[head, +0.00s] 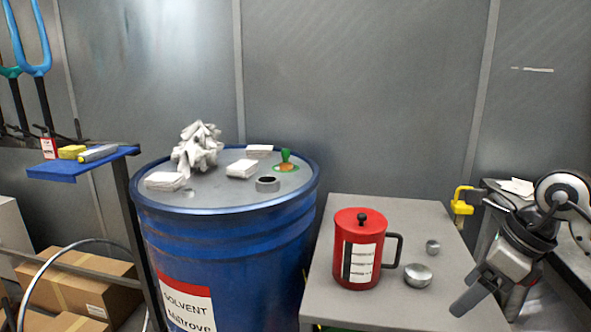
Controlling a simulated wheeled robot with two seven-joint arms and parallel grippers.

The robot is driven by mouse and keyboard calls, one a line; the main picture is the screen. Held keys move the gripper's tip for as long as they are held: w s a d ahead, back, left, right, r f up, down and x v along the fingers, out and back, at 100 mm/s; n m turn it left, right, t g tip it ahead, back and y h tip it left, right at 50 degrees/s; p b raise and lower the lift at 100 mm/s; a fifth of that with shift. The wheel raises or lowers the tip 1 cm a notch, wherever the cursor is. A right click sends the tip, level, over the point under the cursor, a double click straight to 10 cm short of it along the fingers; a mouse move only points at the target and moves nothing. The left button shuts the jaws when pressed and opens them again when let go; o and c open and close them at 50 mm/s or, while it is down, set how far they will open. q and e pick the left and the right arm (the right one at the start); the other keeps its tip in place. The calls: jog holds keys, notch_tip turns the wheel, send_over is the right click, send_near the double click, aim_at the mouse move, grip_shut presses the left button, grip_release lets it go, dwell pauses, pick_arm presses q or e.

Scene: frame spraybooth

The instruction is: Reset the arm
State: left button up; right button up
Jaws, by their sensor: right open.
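My right arm comes in at the right edge, and its gripper (488,300) hangs open and empty, pointing down over the right side of the grey table (415,314). It is to the right of a red lidded pot (347,262) with a dark handle, a black knob and a white label. A small metal bowl (418,277) and a small round metal piece (432,247) lie between the pot and the gripper. The gripper touches none of them as far as I can see. My left gripper is out of view.
A blue solvent drum (235,240) stands left of the table, with white packets (242,168), a crumpled white object (197,147) and a grey ring (268,184) on its lid. A yellow clamp (462,207) is at the back right. Cardboard boxes (85,287) stand at lower left.

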jog(key=s+a+r+m+t+y+p, duration=0.1)
jog(key=s+a+m+t+y, duration=0.15)
jog(key=a+m+y, duration=0.5)
jog(key=s+a+m+t+y, duration=0.2)
jog(key=a+m+t+y, duration=0.15)
jog(key=a+y, duration=0.7)
jog(key=d+f+m+t+h+p, duration=0.15)
jog(key=f+m+t+h, duration=0.3)
jog(key=m+h, duration=0.55)
jog(key=d+f+m+t+h, duration=0.2)
jog(key=f+m+t+h, duration=0.3)
jog(key=m, duration=0.9)
jog(key=s+f+m+g+h, duration=0.3)
jog(key=s+f+m+g, duration=0.4)
jog(key=s+f, duration=0.3)
notch_tip(320, 180, down, 4)
jog(key=shift+a+r+m, duration=0.2)
jog(key=shift+a+m, duration=0.1)
jog(key=shift+m, duration=0.1)
